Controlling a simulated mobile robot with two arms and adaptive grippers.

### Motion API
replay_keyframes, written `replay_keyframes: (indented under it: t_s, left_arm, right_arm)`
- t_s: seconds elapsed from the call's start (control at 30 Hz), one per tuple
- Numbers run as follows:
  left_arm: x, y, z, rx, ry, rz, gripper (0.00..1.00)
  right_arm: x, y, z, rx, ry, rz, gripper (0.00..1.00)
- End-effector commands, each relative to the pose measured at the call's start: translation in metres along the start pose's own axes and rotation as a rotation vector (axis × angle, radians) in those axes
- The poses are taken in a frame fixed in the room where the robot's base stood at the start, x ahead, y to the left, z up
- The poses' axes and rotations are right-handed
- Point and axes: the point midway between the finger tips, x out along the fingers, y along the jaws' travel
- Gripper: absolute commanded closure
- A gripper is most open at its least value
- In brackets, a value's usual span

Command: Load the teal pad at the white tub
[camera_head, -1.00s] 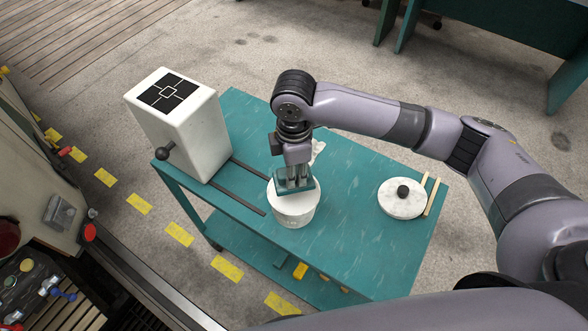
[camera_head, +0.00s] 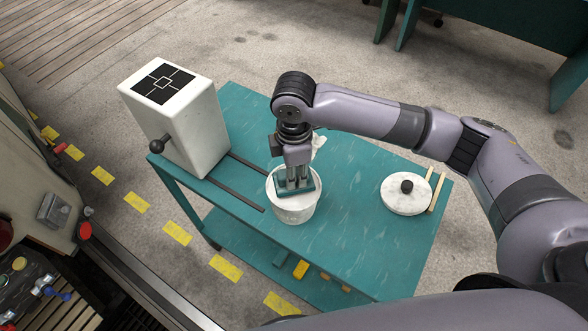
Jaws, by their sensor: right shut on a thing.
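The white tub (camera_head: 292,211) stands on the teal cart top, near its front edge. My right gripper (camera_head: 294,182) points straight down over the tub's mouth. It is shut on the teal pad (camera_head: 307,187), a flat teal piece that sits at or just inside the tub's rim. The fingers hide part of the pad and the tub's inside, so I cannot tell whether the pad touches the contents. My left gripper is not in view.
A white box (camera_head: 176,118) with a black marker and a dark knob stands at the cart's left end. A round white lid (camera_head: 406,194) with a black knob lies at the right beside two wooden sticks (camera_head: 436,190). The teal cart top (camera_head: 352,221) between is clear.

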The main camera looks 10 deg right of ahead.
Motion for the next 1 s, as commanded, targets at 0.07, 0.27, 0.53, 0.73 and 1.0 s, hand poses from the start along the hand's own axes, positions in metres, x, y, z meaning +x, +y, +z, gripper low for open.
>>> replay_keyframes:
  t_s: [0.07,0.27,0.53,0.73,1.0]
  left_arm:
    - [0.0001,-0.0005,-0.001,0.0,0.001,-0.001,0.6]
    - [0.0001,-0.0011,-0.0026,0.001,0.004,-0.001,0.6]
    - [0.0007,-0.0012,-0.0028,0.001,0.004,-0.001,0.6]
    - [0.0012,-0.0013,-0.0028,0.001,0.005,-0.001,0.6]
    - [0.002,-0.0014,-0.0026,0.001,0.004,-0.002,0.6]
  right_arm:
    - [-0.0001,0.0,-0.0002,0.0,0.0,0.0,0.96]
    - [-0.0002,0.0,-0.0002,0.0,0.0,0.0,0.96]
    - [0.0018,0.0,-0.0002,0.0,0.0,0.0,0.96]
    - [0.0042,0.0001,-0.0002,0.0,0.0,0.0,0.96]
    - [0.0075,0.0,-0.0001,0.0,0.0,0.0,0.96]
